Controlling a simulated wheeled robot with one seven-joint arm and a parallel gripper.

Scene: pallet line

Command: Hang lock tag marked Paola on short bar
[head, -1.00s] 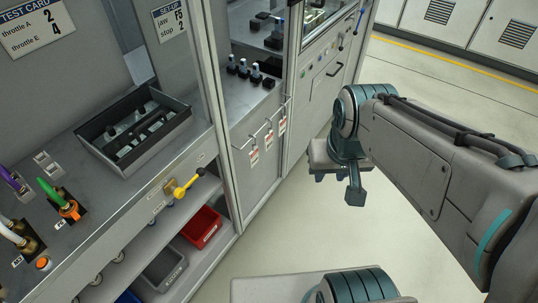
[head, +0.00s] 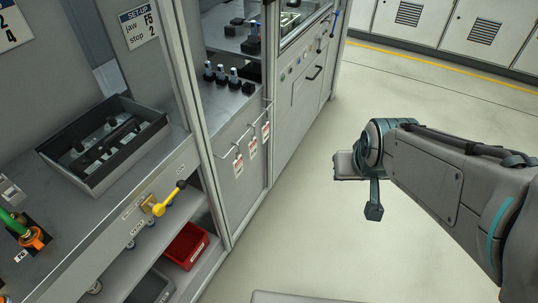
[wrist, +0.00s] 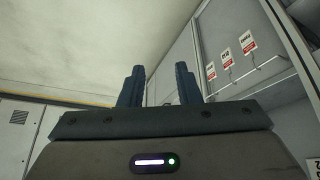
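Three red-and-white lock tags hang in a row on the front of the grey cabinet: a near tag (head: 238,166), a middle tag (head: 252,148) and a far tag (head: 265,131). They hang at thin metal bars fixed to the panel. The names are too small to read, and I cannot tell which bar is the short one. The wrist view also shows the three tags, at upper right (wrist: 227,58). My gripper (wrist: 158,75) is open and empty, its two dark fingers apart. In the head view my arm's end is over open floor, right of the tags and clear of them.
A yellow-handled lever (head: 168,199) sticks out of the bench front at left. A dark open tray (head: 55,150) stands on the bench, with a red bin (head: 186,245) on the shelf below. The floor (head: 310,210) between cabinet and arm is clear.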

